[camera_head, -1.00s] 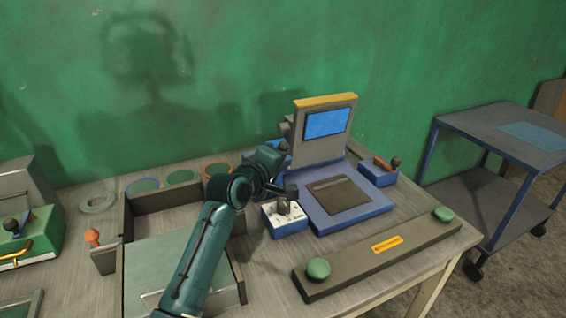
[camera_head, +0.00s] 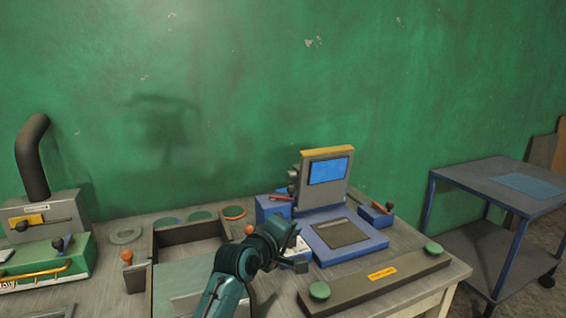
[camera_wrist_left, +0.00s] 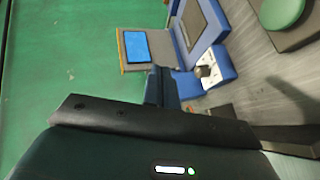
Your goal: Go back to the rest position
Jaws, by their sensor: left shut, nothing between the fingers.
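My left gripper (camera_head: 297,263) is shut and empty. It is above the workbench, in front of the blue box with a white top and dark knob (camera_head: 301,246), which it partly hides in the head view. That box also shows in the left wrist view (camera_wrist_left: 212,75), apart from the gripper. My right gripper is not in view.
A blue machine with a screen (camera_head: 328,170) stands behind the gripper. A bar with green buttons (camera_head: 375,287) lies to the right, an open tray (camera_head: 152,243) to the left. A green device (camera_head: 78,262) stands far left, a cart (camera_head: 500,182) far right. Space above the bench is clear.

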